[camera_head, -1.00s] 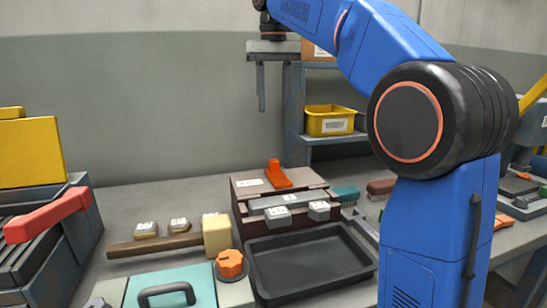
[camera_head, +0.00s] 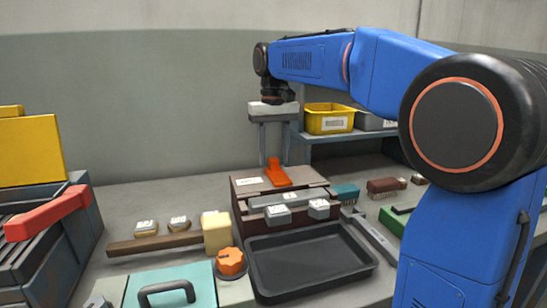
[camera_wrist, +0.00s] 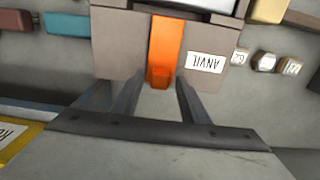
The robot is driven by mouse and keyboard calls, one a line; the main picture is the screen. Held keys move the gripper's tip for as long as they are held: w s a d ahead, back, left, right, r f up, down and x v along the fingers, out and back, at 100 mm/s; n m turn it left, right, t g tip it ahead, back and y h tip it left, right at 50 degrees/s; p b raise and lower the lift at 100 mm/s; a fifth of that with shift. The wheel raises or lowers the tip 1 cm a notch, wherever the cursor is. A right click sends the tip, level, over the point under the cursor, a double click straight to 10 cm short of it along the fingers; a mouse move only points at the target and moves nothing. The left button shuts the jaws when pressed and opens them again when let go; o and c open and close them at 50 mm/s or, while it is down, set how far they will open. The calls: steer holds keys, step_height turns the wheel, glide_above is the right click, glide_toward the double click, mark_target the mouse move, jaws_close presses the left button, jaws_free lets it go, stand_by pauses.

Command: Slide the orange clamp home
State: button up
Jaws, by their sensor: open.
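The orange clamp (camera_head: 278,177) lies on top of the brown anvil block (camera_head: 240,204), with a short upright tab at its back end. In the wrist view the clamp (camera_wrist: 166,40) is an orange strip, its tab end nearest my gripper, beside a white label reading ANVIL (camera_wrist: 204,63). My gripper (camera_head: 273,160) points down over the back of the block. Its two fingers are open and empty, spread wider than the clamp. In the wrist view the gripper (camera_wrist: 160,86) has its tips on either side of the tab; contact cannot be told.
Grey weights (camera_head: 278,214) sit on the block's front. A black tray (camera_head: 258,284) lies before it. A wooden mallet (camera_head: 217,232) and an orange knob (camera_head: 230,262) are at left. Brushes (camera_head: 383,188) lie at right. A shelf with a yellow bin (camera_head: 329,119) stands behind.

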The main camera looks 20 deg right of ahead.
mark_target(279, 176)
steer(key=shift+f, duration=0.45)
jaws_close()
steer(key=shift+s, duration=2.45)
jaws_free()
step_height(279, 176, up, 18)
steer(key=shift+f, duration=0.25)
